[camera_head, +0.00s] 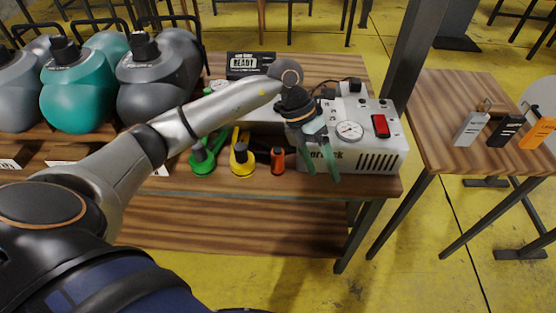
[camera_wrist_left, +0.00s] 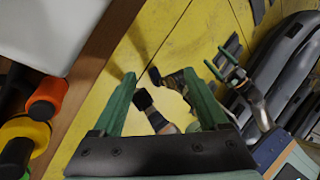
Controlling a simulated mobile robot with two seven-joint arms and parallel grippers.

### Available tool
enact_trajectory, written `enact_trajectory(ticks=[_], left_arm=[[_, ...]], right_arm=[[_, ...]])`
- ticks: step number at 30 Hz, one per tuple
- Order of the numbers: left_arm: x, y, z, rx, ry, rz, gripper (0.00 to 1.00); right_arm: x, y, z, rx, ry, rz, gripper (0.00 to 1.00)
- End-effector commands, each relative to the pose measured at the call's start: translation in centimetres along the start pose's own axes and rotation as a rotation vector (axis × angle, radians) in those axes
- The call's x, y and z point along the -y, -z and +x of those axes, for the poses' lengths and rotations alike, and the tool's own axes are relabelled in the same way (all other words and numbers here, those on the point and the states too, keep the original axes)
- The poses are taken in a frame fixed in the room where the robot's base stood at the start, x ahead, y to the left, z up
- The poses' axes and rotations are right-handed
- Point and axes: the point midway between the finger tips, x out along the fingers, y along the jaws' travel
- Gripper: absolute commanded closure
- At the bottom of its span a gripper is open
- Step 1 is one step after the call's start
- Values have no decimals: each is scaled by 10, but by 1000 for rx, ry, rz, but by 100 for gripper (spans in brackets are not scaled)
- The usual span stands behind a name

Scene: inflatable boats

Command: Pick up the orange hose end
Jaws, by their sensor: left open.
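The orange hose end (camera_head: 278,160) stands upright on the wooden bench, just left of the white pump box (camera_head: 362,158). In the left wrist view the orange hose end (camera_wrist_left: 47,97) is at the left edge, outside the jaws. My left gripper (camera_head: 321,179) is open and empty, pointing down in front of the pump box, to the right of the orange hose end.
A yellow hose end (camera_head: 242,160) and a green one (camera_head: 203,160) stand left of the orange one. A second table (camera_head: 450,100) at right holds tags. Floor between the tables is clear.

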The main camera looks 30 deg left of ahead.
Motion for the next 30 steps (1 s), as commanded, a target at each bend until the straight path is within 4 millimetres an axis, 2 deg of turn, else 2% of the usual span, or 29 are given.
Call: enact_trajectory(ticks=[1, 3, 6, 10, 13, 21, 27, 30], left_arm=[[-25, -5, -23, -1, -128, -15, 24], [-54, -6, -51, -10, -276, -49, 24], [-80, -5, -83, -16, -422, -99, 24], [-96, -3, -100, -21, -508, -137, 24], [-105, 0, -91, -25, -521, -143, 24], [-126, 2, -50, -23, -516, -141, 24], [-132, 3, -37, -22, -515, -139, 24], [-136, 6, -24, -25, -513, -139, 24]], right_arm=[[0, -2, 1, 2, 0, 0, 0], [0, -4, 1, 4, 0, 1, 0], [0, -5, 0, 7, 1, 1, 0], [0, -5, 0, 7, 1, 1, 0], [1, -4, 0, 7, 1, 1, 0], [1, -1, -3, 6, 1, 1, 0], [1, 0, -4, 6, 1, 1, 0], [1, 4, -6, 5, 1, 1, 0]])
